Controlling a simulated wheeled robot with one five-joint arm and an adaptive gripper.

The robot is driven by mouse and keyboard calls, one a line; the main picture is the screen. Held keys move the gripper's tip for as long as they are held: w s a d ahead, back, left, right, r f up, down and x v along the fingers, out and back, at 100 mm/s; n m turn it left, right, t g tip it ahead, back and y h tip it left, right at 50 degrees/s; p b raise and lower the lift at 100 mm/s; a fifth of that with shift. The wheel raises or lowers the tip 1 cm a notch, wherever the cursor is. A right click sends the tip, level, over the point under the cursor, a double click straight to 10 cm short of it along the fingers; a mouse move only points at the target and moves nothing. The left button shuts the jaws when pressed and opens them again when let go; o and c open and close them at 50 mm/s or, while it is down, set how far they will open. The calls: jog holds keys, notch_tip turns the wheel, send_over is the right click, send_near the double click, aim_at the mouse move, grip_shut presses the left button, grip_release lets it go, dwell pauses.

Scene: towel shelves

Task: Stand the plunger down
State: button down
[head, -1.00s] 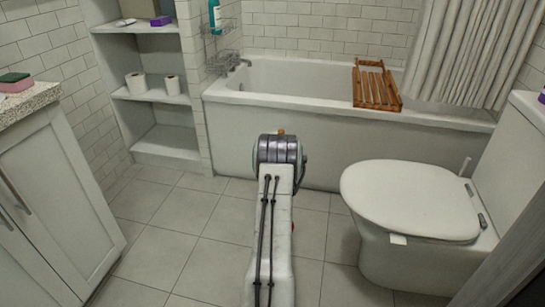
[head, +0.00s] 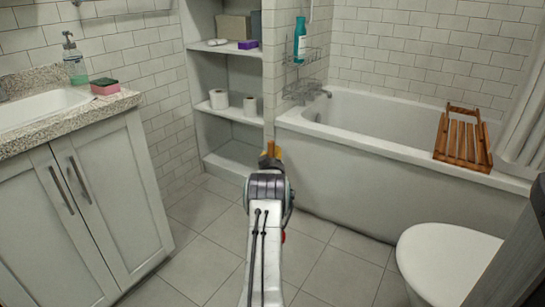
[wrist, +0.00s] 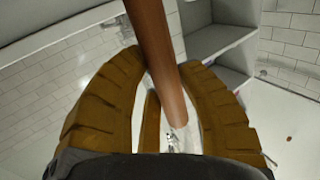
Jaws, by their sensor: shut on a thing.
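My gripper (head: 270,154) is out ahead of my arm, in front of the shelf niche and the near-left end of the bathtub in the head view. In the wrist view its tan ribbed fingers (wrist: 167,82) close around a brown wooden rod, the plunger's handle (wrist: 156,40). The handle slants from the top of that view down between the fingers. The plunger's cup shows in neither view. In the head view the plunger is hidden by my arm or too small to make out.
Shelves (head: 227,112) with paper rolls stand behind the gripper. A white bathtub (head: 370,190) with a wooden rack (head: 462,145) is at right, a toilet (head: 450,262) at lower right. A sink cabinet (head: 95,205) is at left. The tiled floor (head: 185,255) between is clear.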

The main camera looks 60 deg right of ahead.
jog(key=shift+w+f, duration=0.2)
jog(key=shift+f, duration=0.1)
notch_tip(320, 180, down, 12)
jog(key=b, duration=0.3)
jog(key=shift+d, duration=0.15)
dwell(0.5)
jog(key=shift+f+b, duration=0.3)
jog(key=shift+f, duration=0.3)
dwell(0.8)
jog(key=c, duration=0.8)
grip_release()
jog(key=shift+f, duration=0.1)
jog(key=shift+c, duration=0.2)
jog(key=shift+o, duration=0.3)
jog(key=shift+f, duration=0.15)
jog(key=v, duration=1.2)
